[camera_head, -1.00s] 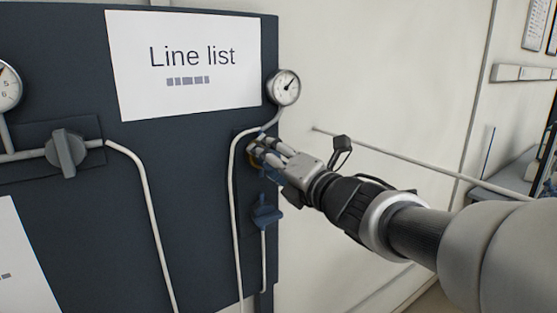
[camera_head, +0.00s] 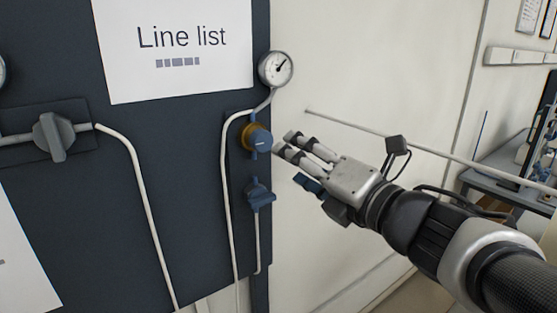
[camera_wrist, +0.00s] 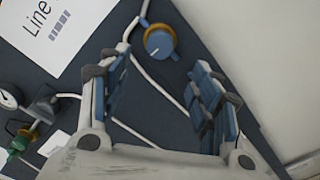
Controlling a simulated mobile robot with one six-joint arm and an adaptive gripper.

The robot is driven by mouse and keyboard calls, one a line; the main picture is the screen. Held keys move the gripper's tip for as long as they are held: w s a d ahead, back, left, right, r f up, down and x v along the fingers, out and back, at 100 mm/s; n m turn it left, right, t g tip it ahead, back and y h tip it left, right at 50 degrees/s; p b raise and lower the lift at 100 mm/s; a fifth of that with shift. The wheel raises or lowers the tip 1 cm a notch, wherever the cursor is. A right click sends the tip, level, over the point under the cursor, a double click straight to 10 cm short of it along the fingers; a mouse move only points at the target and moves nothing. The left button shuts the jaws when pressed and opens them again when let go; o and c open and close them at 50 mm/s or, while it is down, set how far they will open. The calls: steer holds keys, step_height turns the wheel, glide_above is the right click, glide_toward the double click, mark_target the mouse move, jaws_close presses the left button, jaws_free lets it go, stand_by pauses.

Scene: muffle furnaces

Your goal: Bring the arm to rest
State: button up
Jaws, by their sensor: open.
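My gripper (camera_head: 284,158) is open and empty, held just right of the dark panel (camera_head: 180,230) in the head view. Its fingers point left toward a blue knob with a yellow ring (camera_head: 258,139), with a gap between. In the wrist view my gripper (camera_wrist: 165,95) shows its two blue-padded finger sides spread wide. The blue knob (camera_wrist: 160,43) sits beyond the fingers there, clear of them.
A round gauge (camera_head: 276,69) is above the knob, and a blue valve handle (camera_head: 260,194) below it. A grey valve (camera_head: 53,136) is at left. A thin rod (camera_head: 370,130) runs along the pale wall. A bench (camera_head: 505,185) stands at right.

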steer(key=d+f+m+t+h, duration=0.1)
steer(key=d+f+m+h, duration=0.2)
steer(key=d+m+h, duration=0.85)
steer(key=s+d+f+m+g, duration=0.3)
steer(key=s+f+m, duration=0.35)
steer(key=m, duration=0.35)
steer(key=s+a+f+m+g, duration=0.2)
steer(key=s+f+m+g, duration=0.2)
steer(key=s, duration=0.4)
steer(key=s+a+f+m+g+y, duration=0.1)
steer(key=s+a+f+m+g, duration=0.2)
steer(key=s+f+m, duration=0.3)
step_height(320, 180, down, 4)
steer(key=s+g, duration=0.1)
steer(key=s, duration=0.1)
steer(key=shift+s+r, duration=0.2)
steer(key=shift+s, duration=0.15)
steer(key=shift+y, duration=0.25)
